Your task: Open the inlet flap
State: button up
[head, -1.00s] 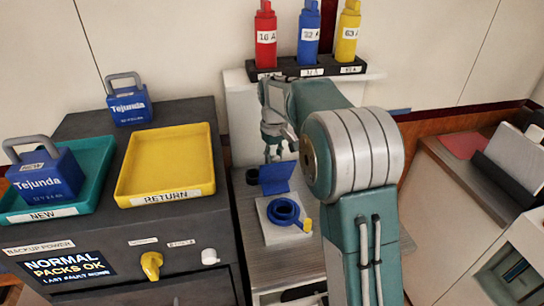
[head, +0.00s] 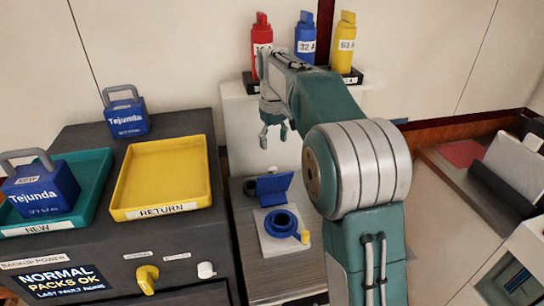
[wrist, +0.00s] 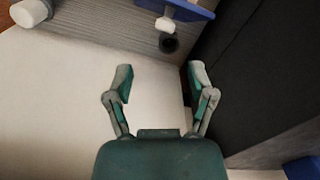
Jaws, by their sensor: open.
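The inlet is a blue ring (head: 281,224) on a pale square plate (head: 264,240), with a small yellow tab (head: 304,237) at its right. The blue flap (head: 272,187) stands raised and tilted back behind the ring, so the ring's opening is uncovered. My gripper (head: 273,139) is open and empty, above and behind the flap and apart from it. In the wrist view its two fingers (wrist: 160,75) are spread over a pale surface, with nothing between them. A blue piece at the top edge there (wrist: 187,9) is probably the flap, cut off by the frame.
A dark cabinet at left carries a yellow RETURN tray (head: 163,210), a teal NEW tray (head: 97,190) and two blue Tejunda packs. Red, blue and yellow labelled units (head: 305,38) stand in a rack behind my arm. A dark round piece (head: 229,187) sits left of the flap.

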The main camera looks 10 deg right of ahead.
notch_tip(320, 180, up, 3)
jog(key=shift+f, duration=0.1)
